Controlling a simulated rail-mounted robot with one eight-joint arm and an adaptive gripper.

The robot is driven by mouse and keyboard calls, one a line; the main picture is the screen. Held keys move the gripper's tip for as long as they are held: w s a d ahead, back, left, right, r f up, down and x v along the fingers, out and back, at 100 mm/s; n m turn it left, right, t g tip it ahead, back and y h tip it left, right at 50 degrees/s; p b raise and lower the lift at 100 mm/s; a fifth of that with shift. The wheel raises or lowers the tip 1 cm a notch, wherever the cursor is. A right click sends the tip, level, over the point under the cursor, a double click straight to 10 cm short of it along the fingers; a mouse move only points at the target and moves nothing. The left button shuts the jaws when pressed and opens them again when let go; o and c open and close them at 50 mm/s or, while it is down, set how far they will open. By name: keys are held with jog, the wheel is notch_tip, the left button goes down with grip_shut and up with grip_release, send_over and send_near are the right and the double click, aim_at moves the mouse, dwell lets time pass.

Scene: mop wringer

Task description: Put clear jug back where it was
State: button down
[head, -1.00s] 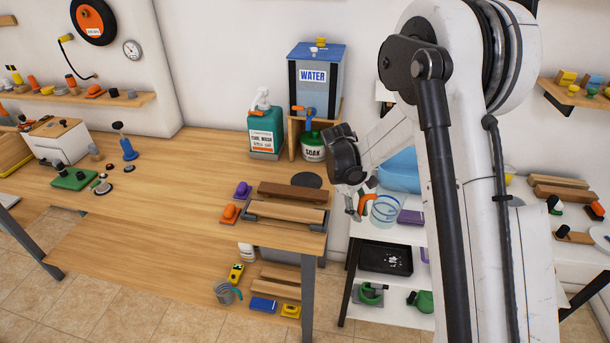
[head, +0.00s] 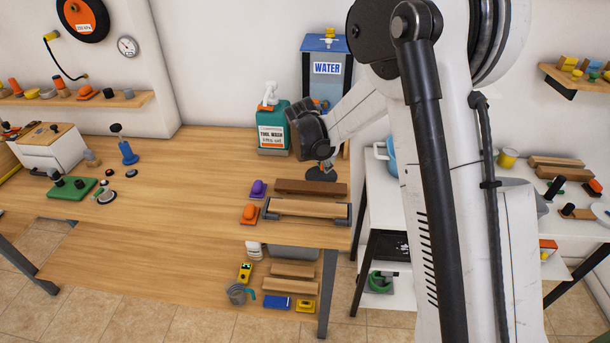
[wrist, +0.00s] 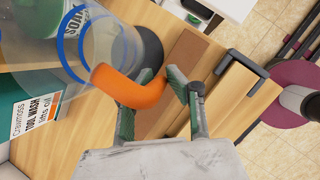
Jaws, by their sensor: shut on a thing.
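In the wrist view the clear jug (wrist: 113,45) has a transparent body, a blue rim and an orange handle (wrist: 130,88). My gripper (wrist: 157,92) is shut on this handle with its green-padded fingers. The jug is tilted in the wrist picture. In the head view my gripper (head: 322,162) is above the back right of the wooden bench (head: 200,190), near the dark round disc (head: 321,174). My wrist hides most or all of the jug there. I cannot tell whether the jug touches anything.
The green tool wash bottle (head: 272,128) stands left of my wrist. The blue-lidded water tank (head: 326,82) is behind it. Brown and pale wood blocks (head: 310,187) lie in front. The bench's middle is clear.

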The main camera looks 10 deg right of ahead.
aim_at(323, 183)
jog(key=shift+w+a+f, duration=0.1)
jog(key=shift+w+a, duration=0.05)
jog(key=shift+a, duration=0.25)
jog(key=shift+a+f, duration=0.1)
jog(key=shift+f, duration=0.15)
notch_tip(323, 183, down, 4)
jog(key=shift+f+p, duration=0.15)
jog(key=shift+p, duration=0.2)
jog(key=shift+f, duration=0.1)
jog(key=shift+f+b, duration=0.3)
jog(key=shift+b, duration=0.15)
jog(key=shift+f, duration=0.15)
jog(key=c, duration=1.7)
grip_release()
